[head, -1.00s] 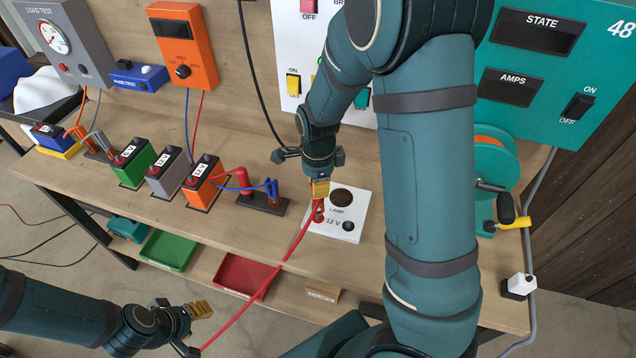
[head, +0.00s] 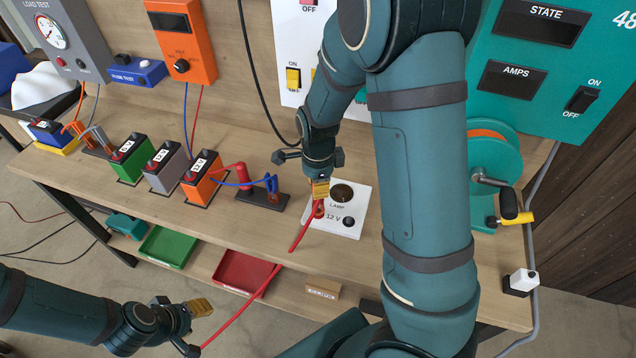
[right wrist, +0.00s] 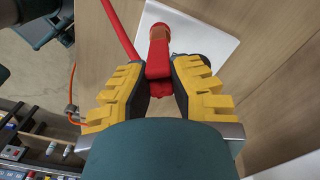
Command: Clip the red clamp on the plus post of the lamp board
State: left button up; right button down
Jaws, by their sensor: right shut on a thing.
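The white lamp board (head: 357,205) lies on the bench, with a dark round lamp (head: 342,193) and a black post (head: 348,221). My right gripper (head: 320,188) is over the board's left side, shut on the red clamp (head: 319,209). In the right wrist view the clamp (right wrist: 158,68) sits between the yellow finger pads, its front end over the white board. The plus post is not clearly distinguishable from the red clamp, so I cannot tell whether they touch. My left gripper (head: 200,307) is at lower left, off the bench; its finger gap is unclear.
A red cable (head: 240,307) runs from the clamp over the bench front towards my left gripper. An orange battery (head: 201,178) and a dark terminal block (head: 262,199) stand left of the board. A teal reel (head: 490,165) with a crank stands right. Bare bench lies before the board.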

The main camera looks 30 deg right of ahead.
jog(key=shift+f+b, duration=0.35)
jog(key=shift+f, duration=0.25)
jog(key=c, duration=0.9)
grip_release()
jog(key=shift+c, duration=0.2)
jog(key=shift+r, duration=0.15)
notch_tip(320, 180, up, 12)
